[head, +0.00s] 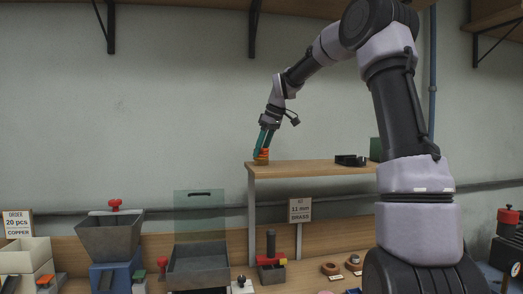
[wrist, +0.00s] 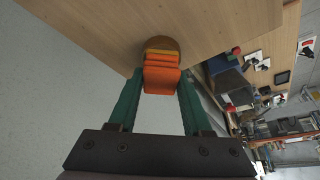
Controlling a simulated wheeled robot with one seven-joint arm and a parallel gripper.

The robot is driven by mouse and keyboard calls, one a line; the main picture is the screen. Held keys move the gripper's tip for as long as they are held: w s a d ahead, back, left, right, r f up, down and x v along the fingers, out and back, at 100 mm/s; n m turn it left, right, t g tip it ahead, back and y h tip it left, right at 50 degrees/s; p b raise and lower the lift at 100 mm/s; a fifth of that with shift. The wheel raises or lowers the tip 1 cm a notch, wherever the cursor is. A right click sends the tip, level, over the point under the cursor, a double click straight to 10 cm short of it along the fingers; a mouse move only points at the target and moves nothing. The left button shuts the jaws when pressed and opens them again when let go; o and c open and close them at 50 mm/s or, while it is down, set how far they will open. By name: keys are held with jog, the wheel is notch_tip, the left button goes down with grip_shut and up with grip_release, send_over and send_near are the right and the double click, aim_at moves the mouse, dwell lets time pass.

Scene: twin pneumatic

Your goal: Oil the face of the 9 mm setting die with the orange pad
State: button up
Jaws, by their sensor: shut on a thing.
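My gripper (wrist: 161,85) is shut on the orange pad (wrist: 162,78), which sits between its two teal fingers. In the head view the orange pad (head: 262,152) is at the left end of the raised wooden shelf (head: 310,167). A round brown piece (wrist: 160,44) shows just beyond the pad; I cannot tell whether it is part of the pad or a separate holder. Two round brown pieces with small labels, a nearer one (head: 330,268) and a farther one (head: 353,262), lie on the bench. I cannot make out which thing is the 9 mm setting die.
A black tray (head: 351,160) lies on the shelf to the right. A sign (head: 300,210) reading 11 mm brass stands below the shelf. A press-like tool (head: 271,260), a grey bin (head: 200,265) with a clear guard, and a hopper (head: 110,235) stand along the bench.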

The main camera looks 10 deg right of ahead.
dwell(0.5)
jog(key=shift+r, duration=3.5)
